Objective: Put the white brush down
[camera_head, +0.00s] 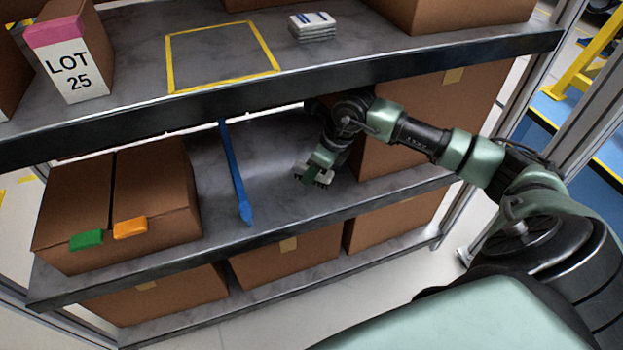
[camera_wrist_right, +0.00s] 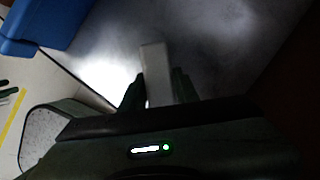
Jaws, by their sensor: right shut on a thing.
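My right gripper (camera_head: 314,177) reaches into the middle shelf bay, between the blue brush (camera_head: 236,180) and a large brown box on the right. In the right wrist view, its two dark fingers (camera_wrist_right: 156,88) are shut on a pale, narrow bar, seemingly the white brush's handle (camera_wrist_right: 153,62). The rest of the white brush cannot be made out, and in the head view it is largely hidden by the gripper. I cannot tell whether it touches the shelf. My left gripper is not in view.
The grey middle shelf (camera_head: 290,215) has bare room around the gripper. Brown boxes (camera_head: 120,200) with green and orange tags stand left. The upper shelf holds a LOT 25 box (camera_head: 70,65), an empty yellow-taped rectangle (camera_head: 220,55) and a small white stack (camera_head: 312,25).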

